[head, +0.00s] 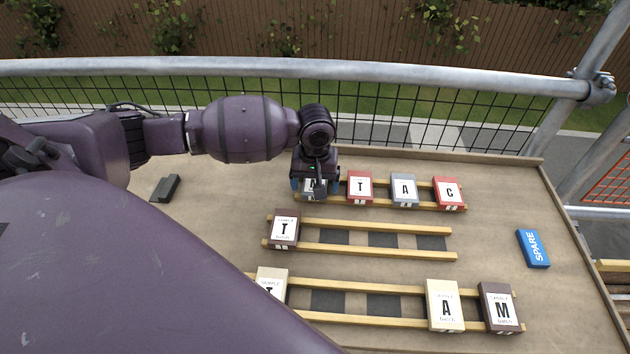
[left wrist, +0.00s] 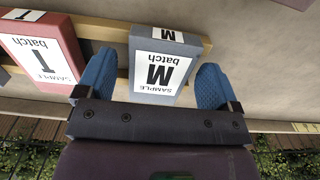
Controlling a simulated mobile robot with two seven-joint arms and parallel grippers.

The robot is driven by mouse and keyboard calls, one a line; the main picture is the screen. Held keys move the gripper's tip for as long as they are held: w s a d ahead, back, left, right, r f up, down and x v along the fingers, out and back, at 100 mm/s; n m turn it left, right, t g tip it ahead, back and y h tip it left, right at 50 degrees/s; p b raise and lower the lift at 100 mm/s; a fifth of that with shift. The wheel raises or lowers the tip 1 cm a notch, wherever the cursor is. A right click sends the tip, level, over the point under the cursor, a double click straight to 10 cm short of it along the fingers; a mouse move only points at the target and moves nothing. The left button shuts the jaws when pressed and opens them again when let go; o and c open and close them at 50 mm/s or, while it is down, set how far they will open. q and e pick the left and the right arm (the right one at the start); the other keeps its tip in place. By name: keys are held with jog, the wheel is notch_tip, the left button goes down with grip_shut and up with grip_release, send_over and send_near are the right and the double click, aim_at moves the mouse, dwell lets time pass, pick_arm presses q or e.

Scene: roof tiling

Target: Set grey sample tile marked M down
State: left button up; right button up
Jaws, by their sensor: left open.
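The grey sample tile marked M (left wrist: 160,62) lies at the left end of the far pair of wooden battens (head: 330,203). In the head view only part of the tile (head: 312,192) shows under my left gripper (head: 316,184). In the left wrist view the open blue fingers of my left gripper (left wrist: 155,72) stand on either side of the tile, with a gap visible at the right finger. My right gripper is not in view.
A red T tile (head: 360,187), a grey A tile (head: 404,190) and a red C tile (head: 448,193) share the far battens. Two nearer rows hold brown and cream tiles. A blue SPARE block (head: 533,248) lies right; a dark block (head: 165,188) lies left. Railing bounds the back.

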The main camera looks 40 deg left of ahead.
aim_at(315, 184)
pick_arm(q)
jog(key=shift+r, duration=0.25)
notch_tip(315, 184, up, 4)
jog(key=shift+w+r+p, duration=0.1)
jog(key=shift+r+p, duration=0.15)
jog(key=shift+p, duration=0.25)
notch_tip(315, 184, up, 8)
jog(key=p, duration=0.1)
jog(key=shift+p, duration=0.3)
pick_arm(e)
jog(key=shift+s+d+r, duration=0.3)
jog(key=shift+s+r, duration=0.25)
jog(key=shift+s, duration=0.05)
pick_arm(q)
jog(key=shift+f, duration=0.1)
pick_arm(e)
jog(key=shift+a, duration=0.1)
